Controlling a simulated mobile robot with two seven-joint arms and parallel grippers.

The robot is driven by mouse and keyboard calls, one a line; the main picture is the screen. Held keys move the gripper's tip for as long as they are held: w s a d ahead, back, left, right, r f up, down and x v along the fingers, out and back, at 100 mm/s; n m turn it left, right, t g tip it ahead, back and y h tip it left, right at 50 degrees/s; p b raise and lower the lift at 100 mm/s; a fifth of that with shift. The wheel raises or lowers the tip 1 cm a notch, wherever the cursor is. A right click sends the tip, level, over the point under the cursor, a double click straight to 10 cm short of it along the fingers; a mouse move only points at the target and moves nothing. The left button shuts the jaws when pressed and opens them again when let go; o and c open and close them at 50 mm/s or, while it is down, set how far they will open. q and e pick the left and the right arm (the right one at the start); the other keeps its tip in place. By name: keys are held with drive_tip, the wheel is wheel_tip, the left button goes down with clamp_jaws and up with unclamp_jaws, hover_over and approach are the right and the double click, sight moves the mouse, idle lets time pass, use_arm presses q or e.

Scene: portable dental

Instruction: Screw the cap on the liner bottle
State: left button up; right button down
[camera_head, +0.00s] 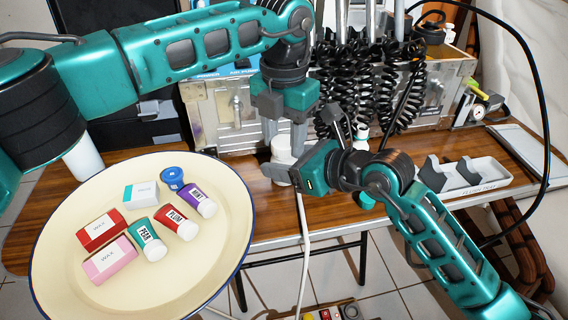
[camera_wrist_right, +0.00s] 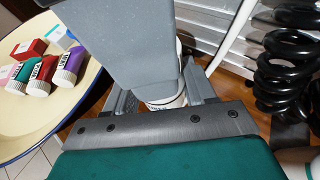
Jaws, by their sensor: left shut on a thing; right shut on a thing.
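The white liner bottle (camera_head: 282,151) stands upright at the front of the wooden table in the head view. My right gripper (camera_head: 283,173) comes in from the right and is shut around the bottle's body. In the right wrist view the bottle (camera_wrist_right: 167,102) shows between the right fingers, mostly covered. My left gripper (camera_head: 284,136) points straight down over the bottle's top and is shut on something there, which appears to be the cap. The cap itself is hidden by the left fingers, so I cannot tell how it sits on the bottle.
A cream round tray (camera_head: 75,215) at the left bears several tubes, small boxes and a round blue tin (camera_head: 172,178). Black coiled hoses (camera_head: 385,90) hang from the metal case behind. A white holder (camera_head: 480,172) lies at the right. A thin white cable hangs just below the grippers.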

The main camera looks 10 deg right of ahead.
use_arm(q)
drive_tip(key=o, duration=1.2)
drive_tip(key=shift+o, duration=0.2)
drive_tip(key=shift+r, duration=0.1)
wheel_tip(320, 180, up, 12)
use_arm(e)
drive_tip(key=shift+c, duration=1.4)
unclamp_jaws()
